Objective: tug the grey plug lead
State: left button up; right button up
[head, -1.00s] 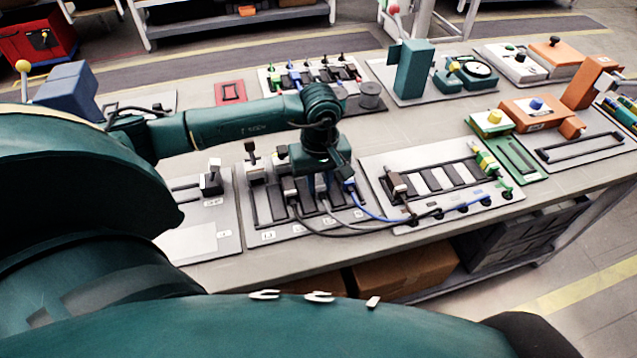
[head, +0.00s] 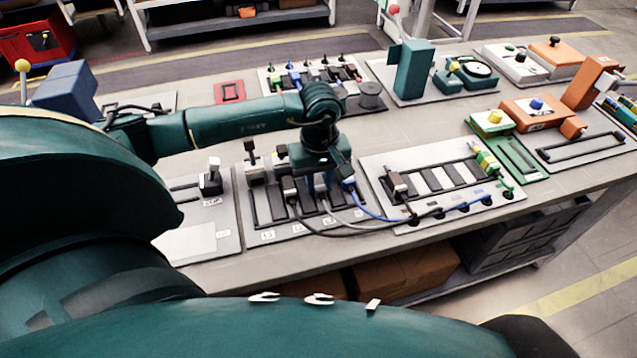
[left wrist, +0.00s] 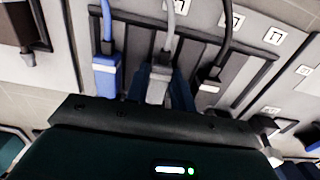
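The grey plug (left wrist: 158,85) sits in the slotted panel (head: 262,236), between a blue plug (left wrist: 106,75) and a black plug (left wrist: 209,88). Its grey lead (left wrist: 170,30) runs up out of the left wrist view; in the head view the lead curves toward the right-hand panel. My left gripper (head: 321,186) points down over the slotted panel. Its dark blue fingers (left wrist: 160,88) lie close against both sides of the grey plug and look shut on it. The lower finger parts are hidden by the gripper body in the left wrist view. My right gripper is out of view.
The blue lead (head: 372,212) and black lead (head: 330,233) run close by to sockets on the right-hand panel (head: 440,215). A lever unit (head: 210,182) stands left of the slotted panel. A teal post (head: 413,70) stands behind. The table's front edge is clear.

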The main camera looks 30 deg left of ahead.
aim_at(319, 184)
pick_arm(q)
jog(key=o, duration=0.4)
jog(key=shift+a+r, duration=0.1)
jog(key=shift+r, duration=0.05)
jog(key=shift+r+p, duration=1.9)
jog(key=shift+r, duration=1.5)
